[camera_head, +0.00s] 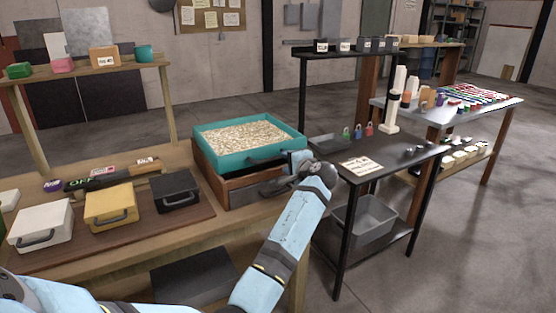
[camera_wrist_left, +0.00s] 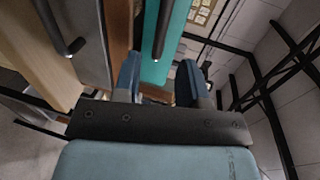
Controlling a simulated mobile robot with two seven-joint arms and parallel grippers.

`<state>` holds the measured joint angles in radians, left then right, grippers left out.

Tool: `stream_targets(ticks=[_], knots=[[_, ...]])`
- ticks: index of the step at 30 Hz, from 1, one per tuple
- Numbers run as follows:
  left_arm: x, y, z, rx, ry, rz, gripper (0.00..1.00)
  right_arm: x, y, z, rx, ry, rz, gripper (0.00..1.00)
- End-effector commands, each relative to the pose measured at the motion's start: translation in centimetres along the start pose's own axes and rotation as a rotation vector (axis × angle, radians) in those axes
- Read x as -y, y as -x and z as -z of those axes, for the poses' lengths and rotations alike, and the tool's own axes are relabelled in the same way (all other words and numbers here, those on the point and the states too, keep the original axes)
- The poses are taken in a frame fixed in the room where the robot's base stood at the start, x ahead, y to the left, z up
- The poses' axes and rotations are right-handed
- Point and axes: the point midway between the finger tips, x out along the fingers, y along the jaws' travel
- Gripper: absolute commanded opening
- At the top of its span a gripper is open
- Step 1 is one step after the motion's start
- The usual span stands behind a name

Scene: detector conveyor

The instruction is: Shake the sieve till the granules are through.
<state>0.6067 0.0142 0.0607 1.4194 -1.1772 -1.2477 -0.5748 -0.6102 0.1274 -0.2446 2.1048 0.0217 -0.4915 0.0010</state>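The sieve (camera_head: 205,147) is a teal square tray full of pale granules (camera_head: 242,134). It sits on top of a wooden box (camera_head: 237,190) at the right end of the workbench. A dark bar handle (camera_head: 265,159) is on the sieve's front. My left gripper (camera_head: 296,160) is at the sieve's front right corner, near that handle. In the left wrist view my left gripper (camera_wrist_left: 157,82) has its blue fingers apart with nothing clasped. The sieve's handle (camera_wrist_left: 161,32) shows ahead of the gap between them. My right gripper is not in view.
White, yellow (camera_head: 111,206) and black handled cases stand on the bench to the left. A shelf (camera_head: 85,69) with small boxes runs behind. To the right is a black table (camera_head: 385,161) with padlocks and a paper, with a grey bin (camera_head: 364,220) below.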

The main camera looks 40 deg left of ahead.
Motion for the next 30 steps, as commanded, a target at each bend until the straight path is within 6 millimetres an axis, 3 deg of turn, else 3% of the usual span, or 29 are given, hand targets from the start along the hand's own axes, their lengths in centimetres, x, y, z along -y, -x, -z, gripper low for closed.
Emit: stream_targets(ticks=[3, 9, 15, 23, 28, 30], knots=[[0.0, -2.6, 0.0, 0.002, -0.001, 0.002, 0.38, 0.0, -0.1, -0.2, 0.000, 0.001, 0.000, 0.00], [-0.1, -5.6, 0.0, 0.000, -0.001, 0.001, 0.38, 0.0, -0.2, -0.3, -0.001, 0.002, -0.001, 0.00], [0.0, -6.8, 0.0, -0.001, 0.001, 0.001, 0.38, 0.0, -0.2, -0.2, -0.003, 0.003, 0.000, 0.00], [0.0, -7.0, 0.0, -0.001, 0.001, 0.001, 0.38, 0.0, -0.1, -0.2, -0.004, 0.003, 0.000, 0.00], [0.0, -6.9, 0.0, -0.001, 0.001, 0.001, 0.02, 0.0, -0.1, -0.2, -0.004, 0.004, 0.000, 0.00], [-0.1, -6.9, 0.0, -0.001, 0.000, 0.001, 0.00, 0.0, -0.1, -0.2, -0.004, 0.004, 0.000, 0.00]])
